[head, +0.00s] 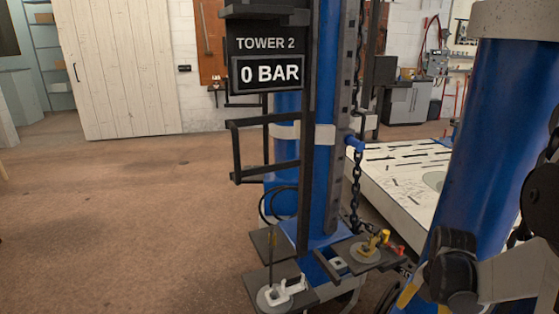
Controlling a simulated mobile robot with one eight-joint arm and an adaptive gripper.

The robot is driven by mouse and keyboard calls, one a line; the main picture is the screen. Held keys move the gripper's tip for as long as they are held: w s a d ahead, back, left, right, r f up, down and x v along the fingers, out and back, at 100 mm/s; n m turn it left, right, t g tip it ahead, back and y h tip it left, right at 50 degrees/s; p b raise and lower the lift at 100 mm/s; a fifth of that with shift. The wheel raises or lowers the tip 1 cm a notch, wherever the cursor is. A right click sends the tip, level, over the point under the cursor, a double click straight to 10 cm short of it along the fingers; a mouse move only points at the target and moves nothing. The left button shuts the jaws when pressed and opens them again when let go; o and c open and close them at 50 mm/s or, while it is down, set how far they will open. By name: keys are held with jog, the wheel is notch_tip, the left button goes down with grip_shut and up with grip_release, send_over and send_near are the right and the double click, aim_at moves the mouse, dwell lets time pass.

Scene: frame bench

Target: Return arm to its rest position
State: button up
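A dark grey and black jointed part with a light grey link (500,275) shows at the lower right edge, in front of a thick blue column. It looks like part of my arm. My gripper is not seen in the head view, so whether it is open or shut and whether it holds anything is hidden. The arm's overall pose cannot be told from this view.
A blue tower (325,150) with a black frame stands mid-view. Its sign (267,73) reads "TOWER 2" and "0 BAR". A chain (356,185) hangs beside it. A yellow-handled fitting (372,246) sits low. A blue column (490,150) stands right. Left floor (120,220) is clear.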

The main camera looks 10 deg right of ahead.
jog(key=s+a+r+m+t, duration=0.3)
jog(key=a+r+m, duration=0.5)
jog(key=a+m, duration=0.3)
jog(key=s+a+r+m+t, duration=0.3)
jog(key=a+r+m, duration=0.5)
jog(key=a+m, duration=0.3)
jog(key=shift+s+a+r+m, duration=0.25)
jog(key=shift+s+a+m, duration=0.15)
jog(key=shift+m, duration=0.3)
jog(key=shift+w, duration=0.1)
